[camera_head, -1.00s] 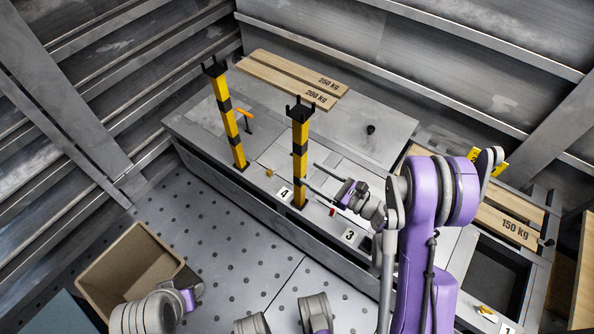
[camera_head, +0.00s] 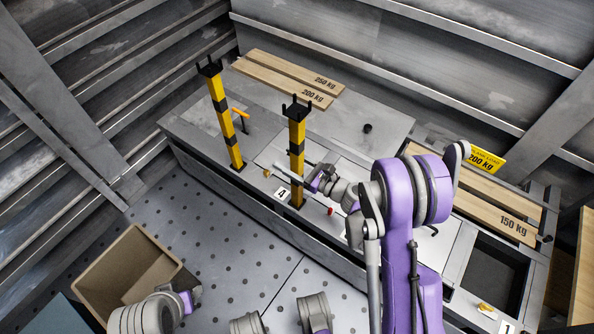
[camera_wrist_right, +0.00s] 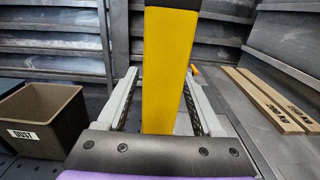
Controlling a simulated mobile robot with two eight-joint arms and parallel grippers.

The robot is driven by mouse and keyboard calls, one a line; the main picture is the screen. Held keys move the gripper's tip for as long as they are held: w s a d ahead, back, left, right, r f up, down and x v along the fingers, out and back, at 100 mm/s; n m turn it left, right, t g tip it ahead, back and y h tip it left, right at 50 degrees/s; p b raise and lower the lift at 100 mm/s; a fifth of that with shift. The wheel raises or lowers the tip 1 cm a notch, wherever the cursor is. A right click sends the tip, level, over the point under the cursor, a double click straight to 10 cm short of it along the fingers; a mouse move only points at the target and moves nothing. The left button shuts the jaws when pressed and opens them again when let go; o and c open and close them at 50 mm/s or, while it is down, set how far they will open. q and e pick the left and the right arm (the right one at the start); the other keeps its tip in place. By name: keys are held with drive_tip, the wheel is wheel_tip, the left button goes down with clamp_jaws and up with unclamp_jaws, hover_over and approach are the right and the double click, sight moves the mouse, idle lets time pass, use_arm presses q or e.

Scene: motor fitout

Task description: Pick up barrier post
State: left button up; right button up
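Two yellow-and-black barrier posts stand upright on the grey bench in the head view. The nearer post (camera_head: 297,140) stands by the number 4 label, and the farther post (camera_head: 225,115) is to its left. My right gripper (camera_head: 298,172) is at the lower part of the nearer post, with its fingers reaching to either side of it. In the right wrist view the yellow post (camera_wrist_right: 169,75) rises between the two fingers, with a gap visible on the left. The gripper looks open around it. My left gripper (camera_head: 188,299) is low at the left; its fingers are not clear.
A brown open bin (camera_head: 118,262) stands on the perforated floor at the left. Wooden boards (camera_head: 275,80) lie on the back of the bench. A yellow sign (camera_head: 487,160) and a 150 kg board (camera_head: 510,228) are at the right. An orange-handled item (camera_head: 241,114) is behind the posts.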

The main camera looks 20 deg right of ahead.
clamp_jaws()
idle(1.2)
